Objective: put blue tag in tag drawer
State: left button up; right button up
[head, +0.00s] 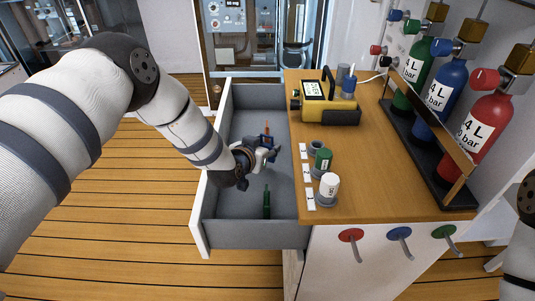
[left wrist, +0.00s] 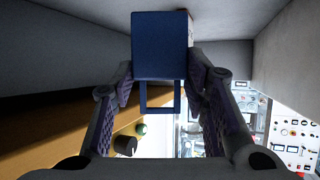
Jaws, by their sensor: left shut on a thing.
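The drawer (head: 250,234) is pulled out at the left of the wooden-topped cabinet. My left gripper (head: 266,149) is inside or just above the drawer opening. It is shut on the blue tag (left wrist: 160,45), a dark blue block with an open loop, which fills the upper middle of the left wrist view. In the head view only a small blue part of the tag (head: 265,140) shows by the fingers. Whether the tag touches the drawer floor cannot be told. My right gripper is out of the head view.
A green item (head: 267,203) stands in the drawer's front part, and a small orange item (head: 267,127) shows behind my gripper.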

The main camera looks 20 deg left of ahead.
pick_arm(q)
notch_tip(320, 180, down, 3)
jog(key=shift+s+f, duration=0.1)
jog(key=shift+f, duration=0.1)
jog(key=shift+r, duration=0.15)
jog(key=shift+c, duration=0.4)
jog(key=shift+f, duration=0.2)
jog(key=o, duration=1)
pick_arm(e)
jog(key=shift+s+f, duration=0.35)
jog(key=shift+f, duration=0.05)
pick_arm(q)
jog(key=v, duration=0.3)
jog(key=p+v, duration=0.1)
jog(key=v, duration=0.3)
jog(key=shift+s+r+p, duration=0.1)
jog(key=shift+r+p, duration=0.2)
jog(key=shift+r, duration=0.15)
jog(key=shift+f, duration=0.1)
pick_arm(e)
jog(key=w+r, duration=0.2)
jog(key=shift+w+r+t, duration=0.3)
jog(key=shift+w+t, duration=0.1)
